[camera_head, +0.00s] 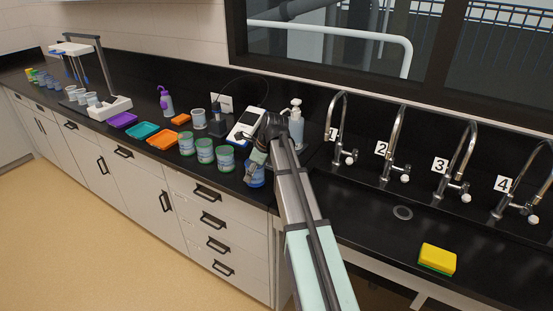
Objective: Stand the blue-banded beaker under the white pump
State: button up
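A beaker with blue on it (256,178) stands near the counter's front edge, at the right end of a row of green-banded beakers. My gripper (256,166) points down at this beaker from above, at its top. The arm and gripper cover part of the beaker, and the fingers are too small to tell whether they are open or closed around it. A bottle with a white pump head (296,103) stands behind, against the backsplash and left of tap 1. The spot below its spout is partly hidden by my arm.
Green-banded beakers (205,150) stand just left of my gripper. A white meter (246,125) is behind them. Orange, teal (142,132) and purple trays lie further left. Numbered taps (390,145) and a yellow sponge (437,258) are at right.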

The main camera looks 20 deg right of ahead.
jog(key=w+d+p, duration=0.1)
jog(key=w+d, duration=0.1)
jog(key=d, duration=0.1)
jog(key=w+d, duration=0.2)
jog(key=d, duration=0.1)
jog(key=w+d+p, duration=0.1)
jog(key=w+d, duration=0.1)
jog(key=d, duration=0.1)
jog(key=shift+w+d+p, duration=0.1)
jog(key=shift+w+p, duration=0.1)
jog(key=shift+p, duration=0.1)
jog(key=shift+w+d+r+p, duration=0.1)
jog(key=shift+w+d+p, duration=0.3)
jog(key=shift+w+d, duration=0.45)
jog(key=shift+w+d+r+p, duration=0.1)
jog(key=shift+w+d+p, duration=0.4)
jog(key=shift+d, duration=0.6)
jog(key=shift+w+d+f, duration=0.1)
jog(key=shift+d+f, duration=0.05)
jog(key=shift+f, duration=0.75)
jog(key=shift+f, duration=0.15)
jog(key=o, duration=1.4)
jog(key=shift+c, duration=0.2)
jog(key=b+v, duration=0.2)
jog(key=v, duration=1)
